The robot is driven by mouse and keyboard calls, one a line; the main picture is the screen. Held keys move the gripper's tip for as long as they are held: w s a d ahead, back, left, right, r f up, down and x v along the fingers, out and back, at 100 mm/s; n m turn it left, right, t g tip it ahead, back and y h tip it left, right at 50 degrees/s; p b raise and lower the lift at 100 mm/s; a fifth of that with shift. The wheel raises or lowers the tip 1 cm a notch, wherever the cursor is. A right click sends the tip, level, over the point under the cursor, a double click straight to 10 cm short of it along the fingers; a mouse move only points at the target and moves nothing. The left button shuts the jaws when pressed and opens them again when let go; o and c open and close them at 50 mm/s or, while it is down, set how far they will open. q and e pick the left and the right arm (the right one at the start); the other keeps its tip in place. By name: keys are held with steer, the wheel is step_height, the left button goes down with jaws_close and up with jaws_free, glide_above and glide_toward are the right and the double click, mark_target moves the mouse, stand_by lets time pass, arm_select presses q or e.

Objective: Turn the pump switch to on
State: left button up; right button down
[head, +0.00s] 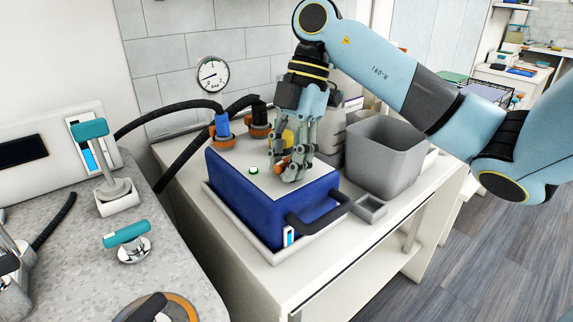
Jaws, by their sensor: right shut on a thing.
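A blue pump box (240,205) with a pale top panel stands in a shallow white tray on a white counter. On its top panel an orange part (281,167), apparently the pump switch, shows between the fingers of my right gripper (289,172). My right gripper points down from above and is shut on this part. The fingers hide most of it, so I cannot tell which way it is turned. A small green-lit button or lamp (254,170) is on the panel to the left of the fingers. My left gripper is not in view.
Blue and dark hose connectors (222,124) with black hoses stand at the box's back. A grey bin (384,155) is close on the right. A pressure gauge (212,76) hangs on the tiled wall. A grey speckled worktop (70,250) with teal-handled levers is at the left.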

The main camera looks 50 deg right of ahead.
stand_by(0.3)
steer(key=shift+n, duration=0.4)
steer(key=shift+p, duration=0.3)
steer(key=n+g+p, duration=0.1)
steer(key=p, duration=0.3)
steer(key=shift+r+n, duration=0.1)
steer(key=shift+n, duration=0.3)
steer(key=shift+p, duration=0.3)
